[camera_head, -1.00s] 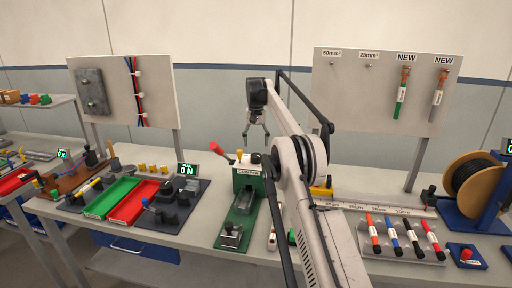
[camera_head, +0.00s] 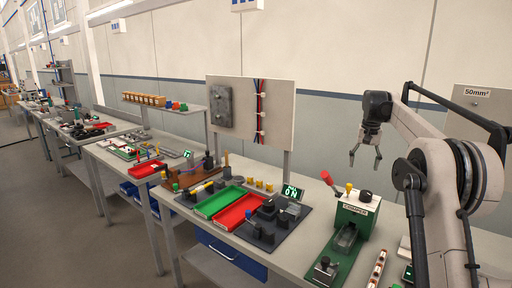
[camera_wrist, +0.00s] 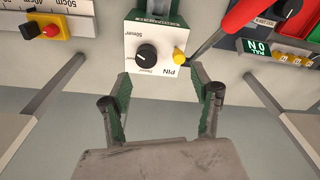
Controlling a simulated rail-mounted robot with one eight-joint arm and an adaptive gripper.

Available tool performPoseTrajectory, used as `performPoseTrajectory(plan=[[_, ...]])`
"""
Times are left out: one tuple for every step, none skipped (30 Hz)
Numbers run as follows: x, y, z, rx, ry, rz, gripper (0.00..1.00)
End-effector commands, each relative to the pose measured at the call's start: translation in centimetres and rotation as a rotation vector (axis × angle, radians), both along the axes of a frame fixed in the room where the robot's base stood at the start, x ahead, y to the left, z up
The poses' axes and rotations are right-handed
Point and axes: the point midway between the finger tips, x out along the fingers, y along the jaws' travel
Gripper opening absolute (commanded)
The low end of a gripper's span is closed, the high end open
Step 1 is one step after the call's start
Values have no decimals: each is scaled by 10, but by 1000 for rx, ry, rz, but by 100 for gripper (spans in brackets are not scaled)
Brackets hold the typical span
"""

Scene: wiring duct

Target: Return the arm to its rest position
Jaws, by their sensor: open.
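My gripper (camera_head: 366,160) hangs in the air at the right of the head view, open and empty, with its fingers pointing down. It is above and behind the green crimper (camera_head: 350,230), apart from it. In the wrist view my gripper (camera_wrist: 160,108) shows two spread fingers with green inner pads and nothing between them. Beyond the fingertips lies the crimper's white top (camera_wrist: 155,52) with a black knob, a yellow button and a red lever (camera_wrist: 240,22). My arm's upper links fill the right side of the head view.
Green tray (camera_head: 219,201) and red tray (camera_head: 240,212) lie on the bench left of the crimper. A board with cables (camera_head: 250,108) stands behind them. A panel labelled 50mm² (camera_head: 482,105) is at the right edge. More benches run off to the left.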

Motion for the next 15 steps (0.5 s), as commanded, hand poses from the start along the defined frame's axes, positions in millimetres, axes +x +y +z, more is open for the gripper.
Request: performPoseTrajectory(plan=[[-8, 8, 10, -3, -12, 9, 60], [-12, 13, 15, -5, -19, 14, 60], [-19, 18, 22, -7, -28, 21, 60], [-23, 22, 27, -10, -37, 26, 60], [-28, 26, 33, -12, -44, 31, 60], [-35, 32, 39, -14, -53, 38, 60], [-41, 36, 43, -16, -61, 43, 60], [-46, 41, 47, -18, -70, 48, 60], [-54, 47, 53, -20, -78, 56, 60], [-60, 51, 57, -21, -85, 61, 60], [-66, 55, 61, -24, -93, 66, 60], [-75, 60, 65, -26, -104, 72, 60], [-81, 64, 69, -28, -111, 77, 60], [-88, 68, 72, -30, -118, 82, 60], [-97, 74, 75, -33, -129, 89, 60]])
